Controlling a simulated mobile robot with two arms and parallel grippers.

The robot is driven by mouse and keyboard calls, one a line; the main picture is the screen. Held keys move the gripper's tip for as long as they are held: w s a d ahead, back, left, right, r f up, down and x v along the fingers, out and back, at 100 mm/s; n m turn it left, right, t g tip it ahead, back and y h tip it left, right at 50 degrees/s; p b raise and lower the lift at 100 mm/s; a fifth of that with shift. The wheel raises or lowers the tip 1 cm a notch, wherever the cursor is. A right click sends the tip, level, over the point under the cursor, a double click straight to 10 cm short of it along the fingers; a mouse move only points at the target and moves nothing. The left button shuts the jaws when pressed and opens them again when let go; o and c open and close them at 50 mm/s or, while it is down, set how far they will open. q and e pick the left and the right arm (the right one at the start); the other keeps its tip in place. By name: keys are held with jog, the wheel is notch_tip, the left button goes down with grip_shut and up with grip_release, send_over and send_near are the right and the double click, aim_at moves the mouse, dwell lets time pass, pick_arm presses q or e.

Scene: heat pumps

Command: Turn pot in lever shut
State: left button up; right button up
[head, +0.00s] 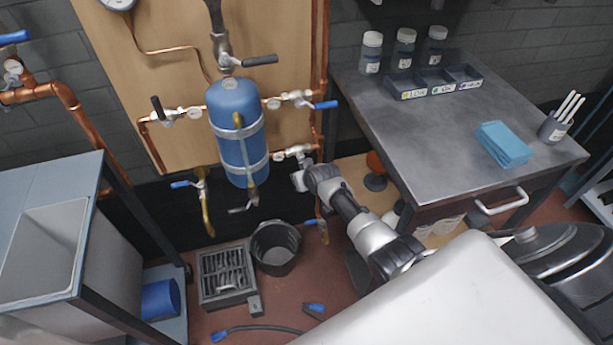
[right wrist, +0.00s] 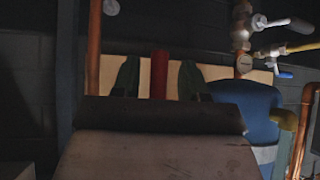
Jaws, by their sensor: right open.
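A blue tank (head: 237,130) hangs on the wooden panel with copper pipes and several lever valves around it. Its levers include a black one at the top (head: 260,60), a black one at the left (head: 157,107) and a blue one at the right (head: 325,105). I cannot read which is labelled pot in. My right gripper (head: 303,181) is just below the lower right valve (head: 294,153). In the right wrist view its fingers (right wrist: 159,79) are apart, with an upright red piece (right wrist: 160,74) between them; contact is unclear. My left gripper is not in view.
A black bucket (head: 276,249) and a dark slotted crate (head: 226,275) stand on the floor below. A metal table (head: 430,135) with jars and a blue stack (head: 503,144) is at the right. A sink unit (head: 45,250) is at the left.

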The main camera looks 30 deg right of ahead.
jog(key=p+v, duration=0.3)
jog(key=v, duration=0.7)
jog(key=shift+s+r+p, duration=0.2)
jog(key=shift+p, duration=0.1)
jog(key=s+a+f+n+g+p, duration=0.1)
jog(key=s+a+f+g+p, duration=0.15)
jog(key=s+f, duration=1.15)
jog(key=s+a+f+n+g+p, duration=0.1)
jog(key=s+a+f+g, duration=0.2)
jog(key=s+f, duration=1.1)
jog(key=s+a+n+g, duration=0.1)
jog(key=s+a+g, duration=0.1)
jog(key=s, duration=1.7)
jog(key=shift+a+f, duration=0.15)
jog(key=shift+f, duration=0.3)
jog(key=shift+g, duration=0.25)
